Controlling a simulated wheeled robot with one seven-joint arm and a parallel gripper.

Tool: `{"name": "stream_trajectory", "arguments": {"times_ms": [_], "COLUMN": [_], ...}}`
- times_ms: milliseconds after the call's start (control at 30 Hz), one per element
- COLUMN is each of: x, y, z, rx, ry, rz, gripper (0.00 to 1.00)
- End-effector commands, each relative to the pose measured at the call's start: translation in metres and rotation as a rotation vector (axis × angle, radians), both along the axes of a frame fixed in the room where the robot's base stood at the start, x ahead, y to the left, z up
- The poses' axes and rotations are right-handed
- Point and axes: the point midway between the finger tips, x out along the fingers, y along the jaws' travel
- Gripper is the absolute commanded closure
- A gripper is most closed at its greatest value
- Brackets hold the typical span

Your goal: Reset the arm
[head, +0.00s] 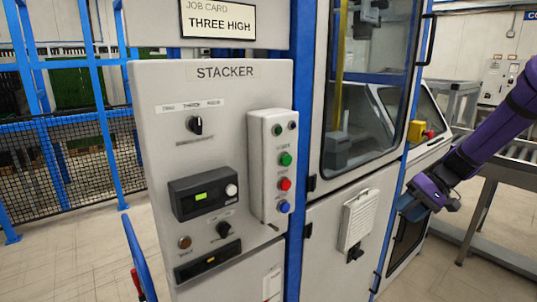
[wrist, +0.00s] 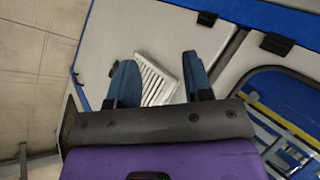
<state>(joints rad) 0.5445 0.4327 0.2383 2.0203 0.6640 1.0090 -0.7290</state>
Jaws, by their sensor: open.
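My purple arm reaches in from the right edge of the head view. My gripper (head: 412,207) is at its lower end, in front of the lower part of the machine, right of the cabinet door with the slatted vent (head: 358,220). In the wrist view my gripper (wrist: 160,74) shows two blue fingers spread well apart with nothing between them. A white slatted vent (wrist: 154,80) on a pale panel lies beyond the fingers. I cannot tell how far the fingertips are from the panel.
The grey STACKER panel (head: 175,85) has knobs, a green display (head: 202,197) and a button box (head: 271,165). A job card (head: 219,20) reads THREE HIGH. A windowed door (head: 368,95) stands right of it. A roller conveyor (head: 510,165) is at right, mesh fencing (head: 75,165) at left.

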Motion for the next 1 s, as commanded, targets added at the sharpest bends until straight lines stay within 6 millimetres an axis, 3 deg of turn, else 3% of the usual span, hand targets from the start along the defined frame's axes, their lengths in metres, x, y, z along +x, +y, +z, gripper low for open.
{"name": "stream_trajectory", "arguments": {"times_ms": [200, 500, 800, 1000], "x": [-0.040, -0.104, -0.176, -0.224], "y": [0.028, 0.056, 0.073, 0.078], "z": [0.055, 0.115, 0.158, 0.176], "rx": [-0.159, -0.353, -0.510, -0.587], "ry": [-0.018, -0.075, -0.172, -0.256], "rz": [0.034, 0.038, 0.006, -0.030], "gripper": [0.54, 0.54, 0.54, 0.54]}}
